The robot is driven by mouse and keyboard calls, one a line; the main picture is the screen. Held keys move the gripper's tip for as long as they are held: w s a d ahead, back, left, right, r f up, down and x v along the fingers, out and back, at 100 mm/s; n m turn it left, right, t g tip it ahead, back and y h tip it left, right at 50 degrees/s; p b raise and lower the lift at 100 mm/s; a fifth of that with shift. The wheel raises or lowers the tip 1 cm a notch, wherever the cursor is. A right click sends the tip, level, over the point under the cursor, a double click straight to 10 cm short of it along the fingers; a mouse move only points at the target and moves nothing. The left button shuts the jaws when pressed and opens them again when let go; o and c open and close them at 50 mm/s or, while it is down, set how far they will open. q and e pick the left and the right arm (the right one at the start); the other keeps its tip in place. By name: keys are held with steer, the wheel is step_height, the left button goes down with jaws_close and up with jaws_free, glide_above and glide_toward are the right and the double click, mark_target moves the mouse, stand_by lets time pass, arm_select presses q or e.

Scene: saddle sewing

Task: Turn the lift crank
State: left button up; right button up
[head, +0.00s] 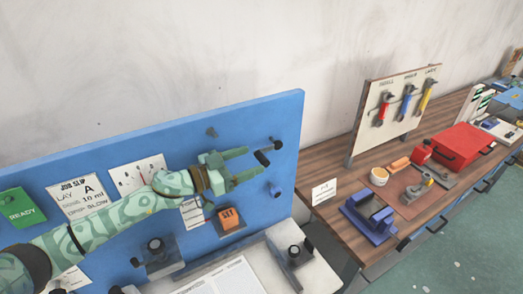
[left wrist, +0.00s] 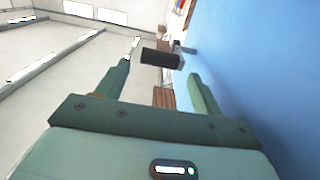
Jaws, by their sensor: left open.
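The lift crank is mounted on the blue panel (head: 285,110), near its right edge. Its dark handle (head: 262,158) stands out from the panel on a short arm (head: 275,145). My left gripper (head: 250,164) is open, with its two green fingers pointing right at the handle. In the left wrist view the black handle (left wrist: 160,57) lies just beyond the fingertips, across the gap between them, with space around it. The gripper (left wrist: 162,75) holds nothing. My right gripper is not in view.
An orange SET button (head: 229,218) is below the gripper. A wooden bench (head: 325,205) with a blue vise-like block (head: 368,218), red box (head: 463,145) and tool board (head: 362,98) stands to the right.

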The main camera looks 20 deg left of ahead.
mark_target(259, 158)
arm_select(q)
steer(key=x, duration=0.4)
steer(key=shift+d, duration=0.15)
steer(key=shift+w+d, duration=0.15)
steer(key=shift+w, duration=0.05)
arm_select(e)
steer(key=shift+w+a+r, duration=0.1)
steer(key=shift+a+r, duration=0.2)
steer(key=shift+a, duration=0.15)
